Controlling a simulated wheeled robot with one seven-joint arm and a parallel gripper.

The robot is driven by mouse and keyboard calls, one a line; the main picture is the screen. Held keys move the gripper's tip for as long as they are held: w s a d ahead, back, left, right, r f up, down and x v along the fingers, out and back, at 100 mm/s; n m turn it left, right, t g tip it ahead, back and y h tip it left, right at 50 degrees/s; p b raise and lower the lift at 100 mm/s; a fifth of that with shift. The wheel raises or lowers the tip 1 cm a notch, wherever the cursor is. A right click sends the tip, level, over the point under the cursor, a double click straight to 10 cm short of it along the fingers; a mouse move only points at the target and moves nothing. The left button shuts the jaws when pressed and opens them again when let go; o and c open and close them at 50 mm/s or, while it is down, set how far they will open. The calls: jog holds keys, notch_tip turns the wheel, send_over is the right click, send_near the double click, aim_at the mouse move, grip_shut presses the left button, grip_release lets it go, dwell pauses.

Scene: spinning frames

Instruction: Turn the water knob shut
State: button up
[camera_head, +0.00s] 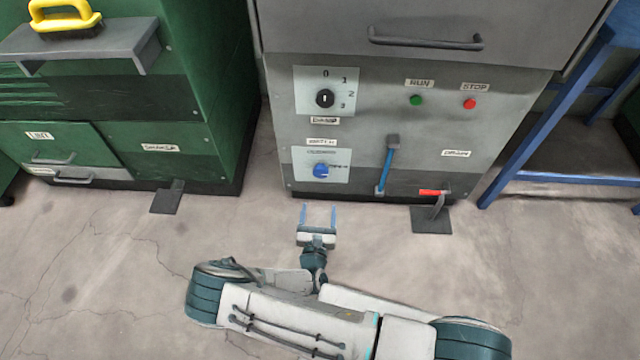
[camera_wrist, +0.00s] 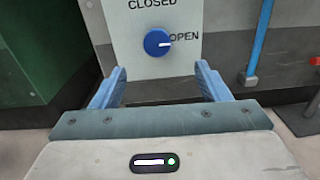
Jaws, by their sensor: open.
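The water knob (camera_head: 321,170) is a round blue dial on a white plate (camera_head: 341,172) low on the grey machine's front, under a small label. In the wrist view the knob (camera_wrist: 157,42) has a white pointer mark aimed right, at the word OPEN; the word CLOSED stands above it. My gripper (camera_head: 318,212) is open and empty, in front of the plate and apart from the knob. In the wrist view its two blue fingers (camera_wrist: 157,85) are spread to the left and right, below the knob.
A black dial (camera_head: 325,98) sits above. A blue lever (camera_head: 387,165) is right of the knob, with a red-handled drain pedal (camera_head: 433,193) lower right. Green RUN (camera_head: 416,100) and red STOP (camera_head: 469,103) buttons are higher. A green cabinet (camera_head: 225,90) stands left, a blue frame (camera_head: 545,120) right.

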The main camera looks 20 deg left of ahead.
jog(key=b, duration=0.5)
send_near(321, 173)
jog(key=x, duration=0.7)
jog(key=shift+w+a+f, duration=0.1)
jog(key=shift+w+f, duration=0.1)
jog(key=shift+f, duration=0.05)
jog(key=shift+w+a+r, duration=0.1)
jog(key=shift+w, duration=0.4)
jog(key=c, duration=1)
jog(key=shift+o, duration=0.2)
jog(key=shift+n, duration=0.3)
